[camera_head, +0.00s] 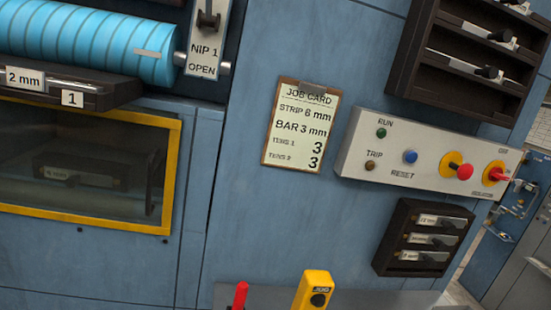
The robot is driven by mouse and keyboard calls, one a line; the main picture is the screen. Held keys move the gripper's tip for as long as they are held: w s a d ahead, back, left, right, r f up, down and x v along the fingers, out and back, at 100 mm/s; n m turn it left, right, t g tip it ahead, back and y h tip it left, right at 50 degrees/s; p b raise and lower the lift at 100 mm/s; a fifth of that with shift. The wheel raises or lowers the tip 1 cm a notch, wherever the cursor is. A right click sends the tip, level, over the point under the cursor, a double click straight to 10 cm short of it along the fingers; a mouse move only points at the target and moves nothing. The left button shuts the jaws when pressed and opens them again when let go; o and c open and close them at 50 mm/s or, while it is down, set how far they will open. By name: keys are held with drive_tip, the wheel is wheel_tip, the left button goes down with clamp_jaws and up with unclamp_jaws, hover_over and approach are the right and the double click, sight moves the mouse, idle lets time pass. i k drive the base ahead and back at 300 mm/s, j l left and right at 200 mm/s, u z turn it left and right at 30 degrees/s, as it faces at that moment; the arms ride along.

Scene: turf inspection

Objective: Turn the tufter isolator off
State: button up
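The isolator (495,174) is a red handle on a round yellow plate at the right end of a pale grey control panel (345,160). It is at the right of the picture. Its red handle appears to lie roughly sideways. A small label above the plate is too small to read surely, and a label below seems to say isolator. Left of it on the panel is a red mushroom button (465,172) on a yellow plate. My gripper is not in view, and nothing is seen touching the isolator.
The panel also has a green RUN lamp (382,133), a brown TRIP lamp (371,166) and a blue RESET button (410,157). Dark racks sit above (408,70) and below (385,262). A job card (300,125) hangs left. A yellow box (314,287) and red object (240,296) stand low.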

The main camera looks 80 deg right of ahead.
sight(495, 174)
drive_tip(key=j+z, duration=0.15)
drive_tip(key=z, duration=2.7)
drive_tip(key=l, duration=0.1)
